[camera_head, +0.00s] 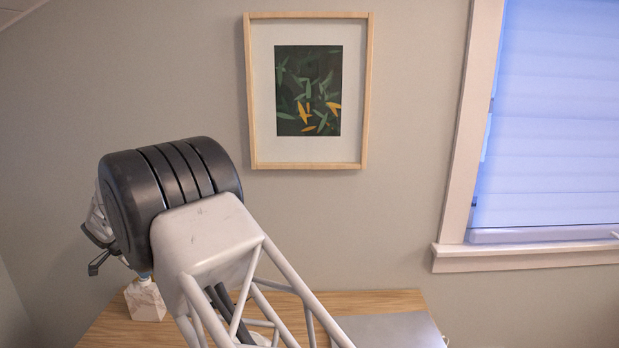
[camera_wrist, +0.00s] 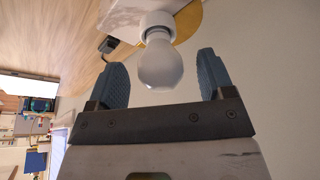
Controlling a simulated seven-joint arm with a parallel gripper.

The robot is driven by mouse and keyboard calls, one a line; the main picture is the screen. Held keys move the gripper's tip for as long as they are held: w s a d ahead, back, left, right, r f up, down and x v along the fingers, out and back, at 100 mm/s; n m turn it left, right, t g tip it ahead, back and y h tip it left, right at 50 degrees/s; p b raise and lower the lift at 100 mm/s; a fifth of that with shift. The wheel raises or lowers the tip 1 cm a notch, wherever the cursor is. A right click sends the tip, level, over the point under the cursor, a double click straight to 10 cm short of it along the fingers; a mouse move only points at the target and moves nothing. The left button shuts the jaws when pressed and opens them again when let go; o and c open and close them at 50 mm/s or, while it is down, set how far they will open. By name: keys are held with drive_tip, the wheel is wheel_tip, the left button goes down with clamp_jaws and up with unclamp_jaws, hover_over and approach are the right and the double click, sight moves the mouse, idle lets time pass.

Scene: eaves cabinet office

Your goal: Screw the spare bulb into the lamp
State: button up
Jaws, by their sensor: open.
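In the wrist view, a white bulb (camera_wrist: 160,66) sits with its neck at a white socket collar (camera_wrist: 157,24) on a pale marble-like lamp base (camera_wrist: 122,14). I cannot tell whether it is the spare bulb or how tightly it is seated. My gripper (camera_wrist: 163,70) is open, with one blue-grey finger on each side of the bulb and a visible gap at both. In the head view, the lamp base (camera_head: 146,301) stands on the wooden desk below my gripper (camera_head: 97,264), whose fingers are mostly hidden by my arm.
The wooden desk (camera_head: 110,327) runs under my arm, with a flat grey panel (camera_head: 392,331) at its right. A framed picture (camera_head: 308,90) hangs on the wall, left of a window (camera_head: 550,120). A small dark object (camera_wrist: 108,45) lies near the base in the wrist view.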

idle(0.3)
drive_tip(key=n+y, duration=0.1)
drive_tip(key=n, duration=0.3)
drive_tip(key=shift+d+t, duration=0.15)
drive_tip(key=shift+t, duration=0.15)
drive_tip(key=n, duration=0.2)
drive_tip(key=n+y, duration=0.1)
drive_tip(key=n, duration=0.1)
drive_tip(key=shift+d+y, duration=0.1)
drive_tip(key=shift+y, duration=0.2)
drive_tip(key=shift+d+n+y, duration=0.1)
drive_tip(key=shift+n+y, duration=0.5)
drive_tip(key=shift+n, duration=1.4)
drive_tip(key=shift+d+n+g+y, duration=0.1)
drive_tip(key=shift+n+g+y, duration=0.45)
drive_tip(key=shift+n, duration=1.45)
drive_tip(key=shift+c, duration=0.2)
drive_tip(key=c, duration=0.9)
drive_tip(key=shift+c, duration=0.2)
